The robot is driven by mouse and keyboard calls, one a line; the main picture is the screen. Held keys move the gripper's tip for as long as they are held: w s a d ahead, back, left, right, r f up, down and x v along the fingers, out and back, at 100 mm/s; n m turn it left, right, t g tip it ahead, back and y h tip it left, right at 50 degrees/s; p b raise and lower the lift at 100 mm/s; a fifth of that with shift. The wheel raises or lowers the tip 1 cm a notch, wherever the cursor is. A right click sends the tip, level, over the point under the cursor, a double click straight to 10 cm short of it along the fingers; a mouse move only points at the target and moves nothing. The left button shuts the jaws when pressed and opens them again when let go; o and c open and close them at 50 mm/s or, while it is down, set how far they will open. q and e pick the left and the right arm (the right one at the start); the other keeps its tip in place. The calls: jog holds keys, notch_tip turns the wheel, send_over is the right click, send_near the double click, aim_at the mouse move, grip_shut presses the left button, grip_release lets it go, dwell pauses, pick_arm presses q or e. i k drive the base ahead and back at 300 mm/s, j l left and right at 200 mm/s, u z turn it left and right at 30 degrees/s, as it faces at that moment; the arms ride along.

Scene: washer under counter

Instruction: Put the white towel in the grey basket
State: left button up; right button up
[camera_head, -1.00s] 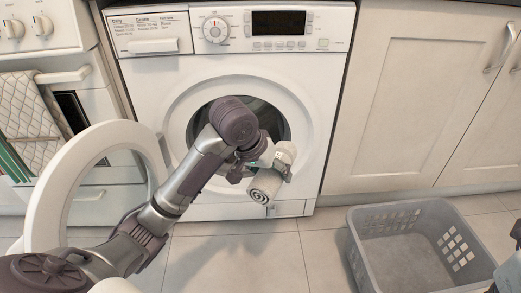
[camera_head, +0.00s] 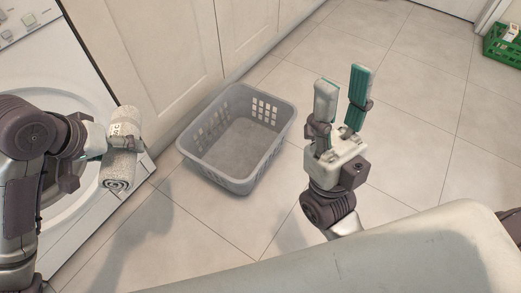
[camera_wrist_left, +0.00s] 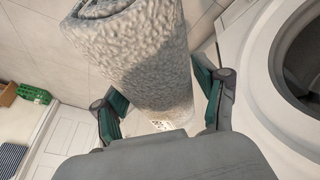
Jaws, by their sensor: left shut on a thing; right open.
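The white towel (camera_head: 122,160), rolled up with a spiral end, is held by my left gripper (camera_head: 112,143) in front of the washer. In the left wrist view the towel (camera_wrist_left: 135,50) sits between the two green-padded fingers of that gripper (camera_wrist_left: 165,105). The grey basket (camera_head: 235,183) stands on the floor to the right of the towel, apart from it. Its inside looks empty. My right gripper (camera_head: 340,105) is open and empty, fingers pointing up, to the right of the basket.
The washer (camera_head: 85,75) is at the left, and its round opening (camera_wrist_left: 305,60) shows in the left wrist view. Cabinet doors (camera_head: 160,60) stand behind the basket. A green crate (camera_head: 503,45) is at the far right. Tiled floor around the basket is clear.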

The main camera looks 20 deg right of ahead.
aim_at(236, 161)
jog(key=j+z, duration=0.2)
jog(key=z, duration=0.2)
jog(key=j+z, duration=0.25)
jog(key=z, duration=0.15)
jog(key=j+z, duration=0.45)
jog(key=z, duration=0.3)
jog(key=i+j, duration=0.1)
jog(key=j, duration=0.15)
jog(key=i+j, duration=0.1)
jog(key=j, duration=0.2)
jog(key=i+j, duration=0.1)
jog(key=j, duration=0.15)
